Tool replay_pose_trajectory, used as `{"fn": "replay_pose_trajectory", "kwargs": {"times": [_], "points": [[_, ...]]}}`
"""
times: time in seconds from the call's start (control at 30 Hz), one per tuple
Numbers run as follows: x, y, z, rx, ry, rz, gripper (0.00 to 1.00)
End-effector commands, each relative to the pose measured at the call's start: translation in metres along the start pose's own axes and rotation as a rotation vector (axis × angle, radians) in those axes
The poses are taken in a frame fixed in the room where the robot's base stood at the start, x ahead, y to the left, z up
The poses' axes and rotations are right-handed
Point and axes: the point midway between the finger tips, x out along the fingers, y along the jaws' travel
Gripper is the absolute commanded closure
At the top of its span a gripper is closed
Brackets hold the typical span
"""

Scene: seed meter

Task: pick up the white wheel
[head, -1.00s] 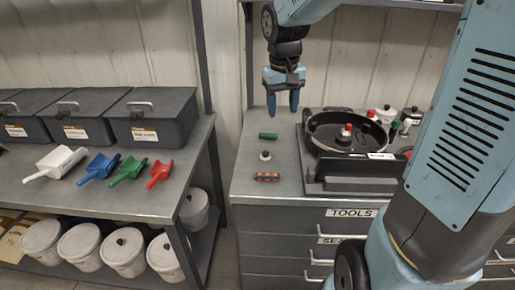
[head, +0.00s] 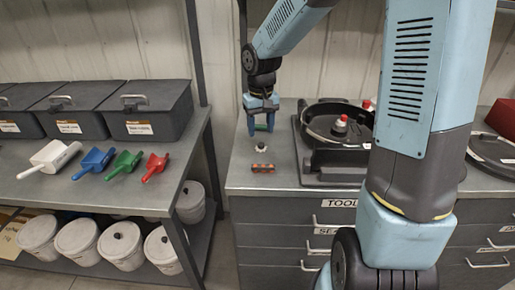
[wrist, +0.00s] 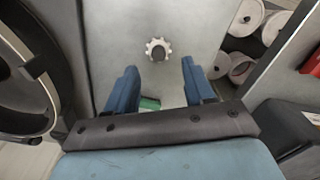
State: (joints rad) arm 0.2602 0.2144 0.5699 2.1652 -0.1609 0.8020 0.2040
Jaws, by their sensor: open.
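The white wheel (head: 261,147) is a small toothed disc with a dark hub, lying flat on the grey bench top. It also shows in the wrist view (wrist: 158,49), just beyond the fingertips and roughly centred between them. My gripper (head: 261,132) is open and points down over the bench, behind the wheel in the head view and apart from it. In the wrist view my gripper (wrist: 157,68) has its two blue fingers spread, with nothing held.
A green cylinder (wrist: 150,103) lies below the gripper. An orange-and-dark block (head: 263,168) lies in front of the wheel. To the right stands a round black housing (head: 313,122) with a red-topped knob (head: 340,124). Scoops (head: 153,167) lie on the left bench, across a gap.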

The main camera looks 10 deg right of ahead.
Motion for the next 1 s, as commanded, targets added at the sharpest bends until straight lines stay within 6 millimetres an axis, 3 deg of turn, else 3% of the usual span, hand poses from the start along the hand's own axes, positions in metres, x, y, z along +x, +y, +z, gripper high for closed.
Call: {"fn": "replay_pose_trajectory", "kwargs": {"times": [0.27,0.6,0.93,1.0], "points": [[0.016,0.001,-0.001,0.000,-0.001,-0.001,0.47],[0.056,0.003,-0.004,-0.002,-0.001,-0.001,0.47],[0.060,0.003,-0.005,-0.001,0.001,0.000,0.47],[0.060,0.003,-0.005,-0.001,0.001,0.000,0.54]]}}
